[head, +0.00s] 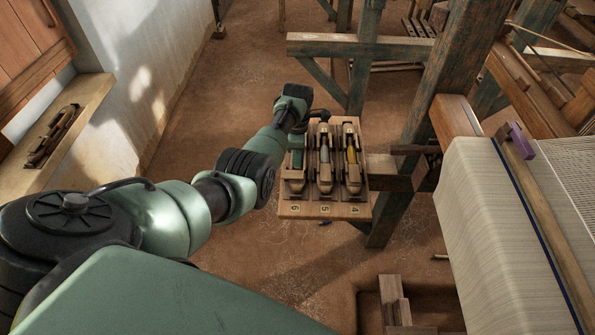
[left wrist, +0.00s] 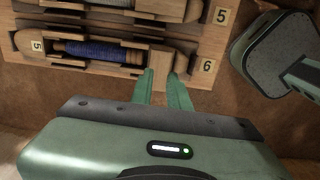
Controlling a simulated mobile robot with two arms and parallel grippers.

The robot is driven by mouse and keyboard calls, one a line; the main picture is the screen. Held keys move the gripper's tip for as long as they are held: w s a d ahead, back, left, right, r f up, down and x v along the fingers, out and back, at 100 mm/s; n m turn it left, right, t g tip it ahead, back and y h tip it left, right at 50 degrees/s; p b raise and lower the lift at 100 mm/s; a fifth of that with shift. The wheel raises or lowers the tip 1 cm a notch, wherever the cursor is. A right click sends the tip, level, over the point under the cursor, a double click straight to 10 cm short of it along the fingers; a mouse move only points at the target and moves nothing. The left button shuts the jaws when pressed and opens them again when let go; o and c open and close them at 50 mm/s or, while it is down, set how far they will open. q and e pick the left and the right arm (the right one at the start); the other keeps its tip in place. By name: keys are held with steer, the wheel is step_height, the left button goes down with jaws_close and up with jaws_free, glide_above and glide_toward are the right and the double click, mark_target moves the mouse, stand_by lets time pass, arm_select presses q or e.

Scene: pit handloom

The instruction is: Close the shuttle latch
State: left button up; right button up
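A wooden tray (head: 325,209) holds three shuttles in slots marked 6, 5 and 4. The left shuttle (head: 295,184) is partly hidden near my arm. The middle shuttle (head: 324,176) and the right shuttle (head: 353,178) with yellow thread lie beside it. In the left wrist view, a shuttle with blue thread (left wrist: 100,51) lies in the row by the 6 label. My left gripper (left wrist: 164,84) is open at this row's end, its green fingers apart by a small wooden block (left wrist: 161,59). I cannot tell whether they touch it, or the latch's state. My right gripper is out of view.
A loom post (head: 445,85) and the cloth beam with pale cloth (head: 480,210) stand right of the tray. A wall ledge (head: 75,125) with another wooden piece (head: 52,135) is at left. The earthen floor (head: 225,100) behind my arm is mostly clear.

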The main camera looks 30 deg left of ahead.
mark_target(297, 174)
arm_select(q)
step_height(297, 174, down, 8)
steer(key=b, duration=0.3)
steer(key=shift+r+b, duration=0.2)
steer(key=shift+b, duration=0.2)
jaws_close()
